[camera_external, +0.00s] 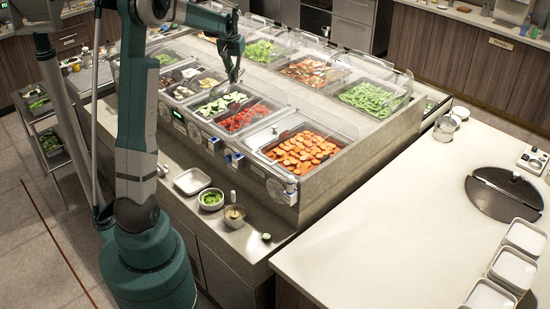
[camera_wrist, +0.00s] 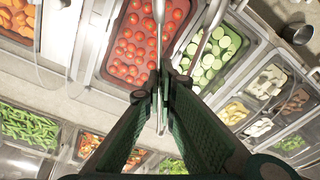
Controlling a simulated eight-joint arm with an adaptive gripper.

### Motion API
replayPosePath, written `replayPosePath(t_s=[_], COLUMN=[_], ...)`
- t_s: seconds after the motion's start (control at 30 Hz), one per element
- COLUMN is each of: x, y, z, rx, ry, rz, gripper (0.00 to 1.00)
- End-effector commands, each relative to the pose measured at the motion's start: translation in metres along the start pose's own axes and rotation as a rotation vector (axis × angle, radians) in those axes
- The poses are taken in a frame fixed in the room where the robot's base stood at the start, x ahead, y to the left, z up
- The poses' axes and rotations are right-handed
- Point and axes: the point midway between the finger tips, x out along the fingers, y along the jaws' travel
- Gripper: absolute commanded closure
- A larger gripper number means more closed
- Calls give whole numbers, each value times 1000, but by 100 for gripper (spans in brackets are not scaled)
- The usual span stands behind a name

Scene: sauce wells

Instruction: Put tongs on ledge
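My gripper (camera_external: 233,78) is over the sauce and salad bar, above the sliced cucumber and tomato pans. In the wrist view my gripper (camera_wrist: 162,78) has its dark fingers nearly together, closed around a thin metal bar of the tongs (camera_wrist: 159,30). A second metal bar of the tongs slants away at the upper right of the fingers. The tongs lie above the tomato pan and the cucumber pan; whether they touch the food is hard to tell. In the external view the tongs are too small to make out. A stone ledge (camera_external: 240,239) runs along the bar's near side.
On the ledge stand a white tray (camera_external: 192,181), a bowl of greens (camera_external: 211,199) and a small pot (camera_external: 234,216). Clear guards (camera_external: 305,120) stand over the pans. Pans of carrots (camera_external: 301,150) and green beans (camera_external: 373,97) flank the area. The white counter (camera_external: 390,210) is largely clear.

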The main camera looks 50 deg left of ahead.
Motion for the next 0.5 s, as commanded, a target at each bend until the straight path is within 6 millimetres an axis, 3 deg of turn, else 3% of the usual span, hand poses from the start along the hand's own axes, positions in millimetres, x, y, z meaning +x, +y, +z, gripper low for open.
replayPosePath(t_s=[0.5], x=[-1], y=[-107], z=[6], rx=[-152], ry=[1], rz=[-18], gripper=[100])
